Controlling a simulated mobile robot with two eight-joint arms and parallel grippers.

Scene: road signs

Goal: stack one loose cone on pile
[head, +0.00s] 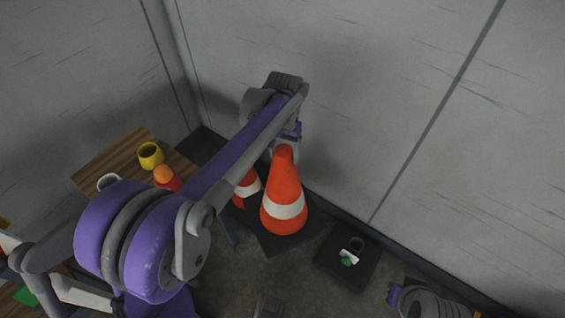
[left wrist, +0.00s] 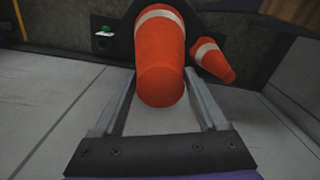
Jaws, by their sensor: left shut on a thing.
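A large orange cone (head: 283,188) with a white band and a black base is in the middle of the head view, upright or nearly so. My left gripper (head: 285,149) is shut on its top from above. In the left wrist view this cone (left wrist: 162,60) lies between the two fingers, its tip toward the camera. A second orange cone (head: 246,188) with a white band stands behind and to the left, partly hidden by my arm and the held cone. It also shows in the left wrist view (left wrist: 212,60). I cannot tell whether the held cone's base touches the floor.
A wooden table (head: 119,155) at left bears a yellow mug (head: 151,155), a white cup (head: 108,181) and a red item with an orange top (head: 165,178). A black bin (head: 335,272) with small items stands right of the cones. Grey walls close off the back.

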